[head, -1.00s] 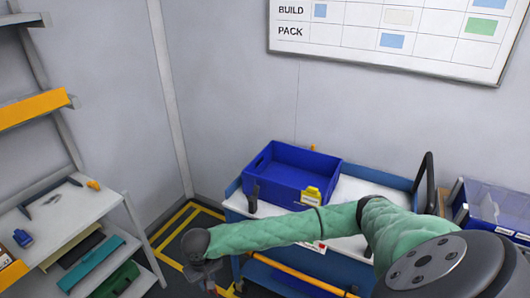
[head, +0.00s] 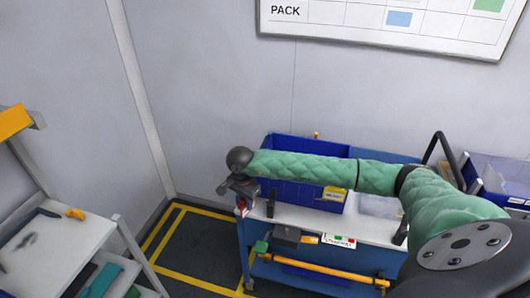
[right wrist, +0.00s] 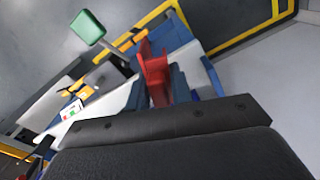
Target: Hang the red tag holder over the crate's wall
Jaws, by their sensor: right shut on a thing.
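The blue crate (head: 290,143) stands on the cart at the back, partly hidden behind my green-sleeved right arm. It has a yellow tag on its front. My right gripper (head: 242,207) points down at the cart's left end, left of the crate and apart from it. It is shut on the red tag holder (right wrist: 155,72), which stands up between the fingers in the right wrist view. In the head view only a small red bit of the holder shows at the fingertips. My left gripper is out of view.
The cart (head: 370,230) has a white top with a dark upright piece (head: 271,203) near the crate's left front. A black handle (head: 440,150) and a clear-sided bin (head: 490,172) are at the right. A shelf (head: 60,250) stands at the left, with taped floor between.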

